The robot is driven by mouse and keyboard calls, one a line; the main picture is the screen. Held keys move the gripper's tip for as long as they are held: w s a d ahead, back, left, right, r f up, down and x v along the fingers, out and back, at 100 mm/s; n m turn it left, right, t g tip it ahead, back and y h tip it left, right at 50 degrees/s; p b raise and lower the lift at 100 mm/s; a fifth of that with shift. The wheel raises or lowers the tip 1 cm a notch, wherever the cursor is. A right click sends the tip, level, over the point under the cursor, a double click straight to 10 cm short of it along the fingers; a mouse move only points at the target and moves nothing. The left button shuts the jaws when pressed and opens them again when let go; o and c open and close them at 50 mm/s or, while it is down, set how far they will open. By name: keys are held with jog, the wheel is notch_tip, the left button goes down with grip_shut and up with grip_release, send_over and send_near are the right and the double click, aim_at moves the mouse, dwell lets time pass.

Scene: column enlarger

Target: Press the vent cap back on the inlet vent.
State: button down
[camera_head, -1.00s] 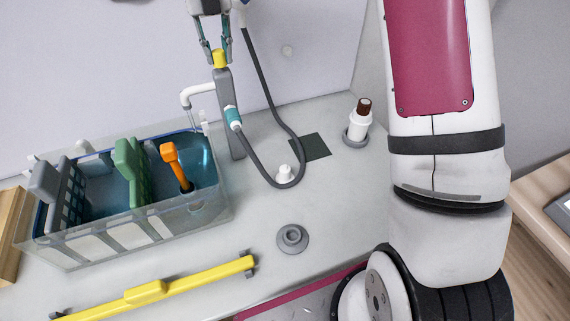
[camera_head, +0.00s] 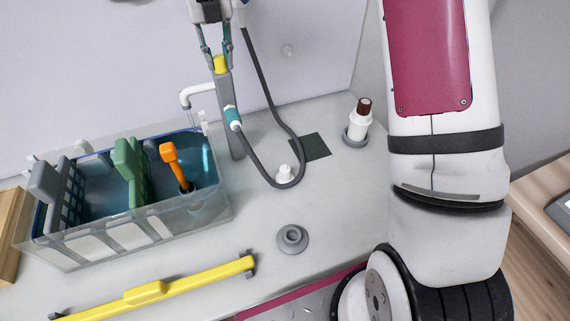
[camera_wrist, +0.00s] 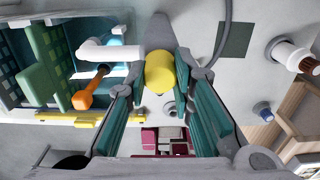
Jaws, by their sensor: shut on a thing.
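The yellow vent cap (camera_head: 220,64) is between the fingertips of my gripper (camera_head: 218,55), which is shut on it. The cap is at the top of an upright grey post (camera_head: 225,92), which I take to carry the inlet vent; its opening is hidden. The cap looks in line with the post and touching its top, but I cannot tell whether it is fully seated. In the wrist view the round yellow cap (camera_wrist: 160,73) shows between the teal fingers, with the grey post (camera_wrist: 158,35) beyond it.
A white spout (camera_head: 195,92) and a dark hose (camera_head: 268,90) adjoin the post. A clear tank (camera_head: 105,238) with racks and an orange-handled tool (camera_head: 172,160) is at left. A white bottle (camera_head: 358,122) stands right. A yellow bar (camera_head: 190,284) and grey round fitting (camera_head: 292,239) lie in front.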

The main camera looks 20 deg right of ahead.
jog(key=shift+f, duration=0.15)
jog(key=c, duration=1.3)
grip_release()
jog(key=shift+r, duration=0.2)
jog(key=shift+r+p, duration=0.5)
jog(key=shift+r, duration=3.35)
